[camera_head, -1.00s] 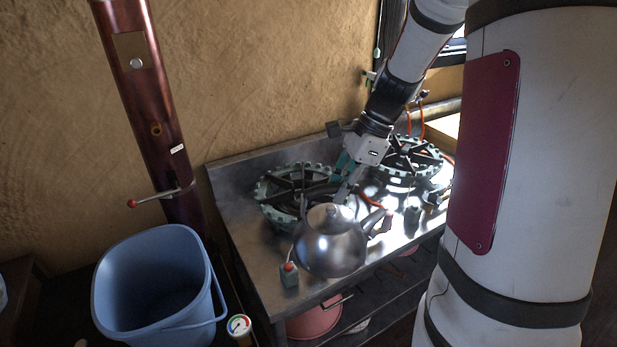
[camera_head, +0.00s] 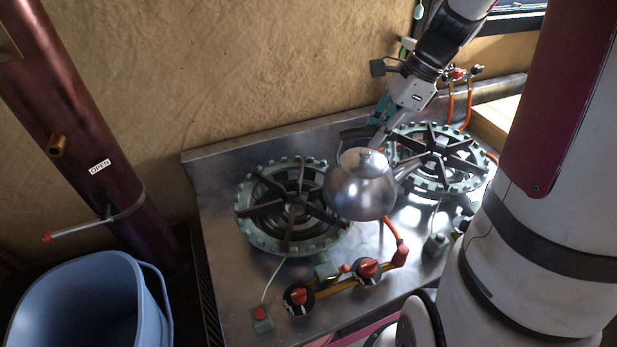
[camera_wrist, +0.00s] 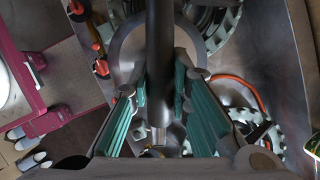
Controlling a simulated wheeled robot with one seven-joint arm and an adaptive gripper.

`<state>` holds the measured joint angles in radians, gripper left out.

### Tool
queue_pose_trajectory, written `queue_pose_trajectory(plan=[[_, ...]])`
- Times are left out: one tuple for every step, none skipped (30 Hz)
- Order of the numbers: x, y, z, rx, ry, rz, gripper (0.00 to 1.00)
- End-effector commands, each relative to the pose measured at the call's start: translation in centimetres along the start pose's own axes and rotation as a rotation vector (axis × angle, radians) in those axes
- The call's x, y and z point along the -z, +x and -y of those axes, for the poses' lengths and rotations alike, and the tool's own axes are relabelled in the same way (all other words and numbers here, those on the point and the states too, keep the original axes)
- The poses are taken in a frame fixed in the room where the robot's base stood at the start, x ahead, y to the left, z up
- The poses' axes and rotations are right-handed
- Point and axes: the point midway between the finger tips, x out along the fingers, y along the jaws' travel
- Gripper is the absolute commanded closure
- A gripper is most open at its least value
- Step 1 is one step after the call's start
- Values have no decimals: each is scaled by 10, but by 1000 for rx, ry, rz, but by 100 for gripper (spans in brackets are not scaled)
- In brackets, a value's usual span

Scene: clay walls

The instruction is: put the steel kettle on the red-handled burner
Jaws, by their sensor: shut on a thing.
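My gripper (camera_head: 374,138) is shut on the steel kettle's dark handle (camera_wrist: 160,40). The steel kettle (camera_head: 358,193) hangs upright, its spout to the right. In the head view it overlaps the right edge of the left burner (camera_head: 246,222) and lies in front of the right burner (camera_head: 440,153). It looks held above the stove top; the exact gap is unclear. Two red-handled knobs, a left one (camera_head: 298,296) and a right one (camera_head: 368,267), sit on a brass pipe in front of the left burner. The left burner's grate is bare. In the wrist view the kettle body (camera_wrist: 122,45) is partly hidden behind the handle.
The metal counter (camera_head: 225,290) has a raised back edge along the clay wall. A small box with a red button (camera_head: 261,318) is at its front left. A blue bucket (camera_head: 85,300) and a dark red pipe (camera_head: 75,130) stand left. Orange hoses (camera_head: 468,105) run behind the right burner.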

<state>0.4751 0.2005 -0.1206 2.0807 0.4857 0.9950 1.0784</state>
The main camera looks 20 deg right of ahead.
Motion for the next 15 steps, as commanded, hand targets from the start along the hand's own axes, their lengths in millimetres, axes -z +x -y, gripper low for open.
queue_pose_trajectory(plan=[[-2,-1,0,2,-1,1,100],[-2,-1,0,2,-2,1,100],[-4,0,1,1,-3,1,100],[-7,2,1,1,-4,2,100],[-10,3,2,0,-4,2,100],[-14,5,3,0,-5,2,100],[-18,7,3,0,-5,2,100],[-22,10,4,0,-6,1,100],[-28,13,5,-1,-5,2,100],[-33,16,6,-1,-6,1,100],[-38,18,8,-1,-7,1,100],[-45,22,9,0,-6,1,100],[-50,24,10,-1,-6,2,100],[-55,27,11,-1,-6,2,100],[-62,31,13,0,-6,2,100]])
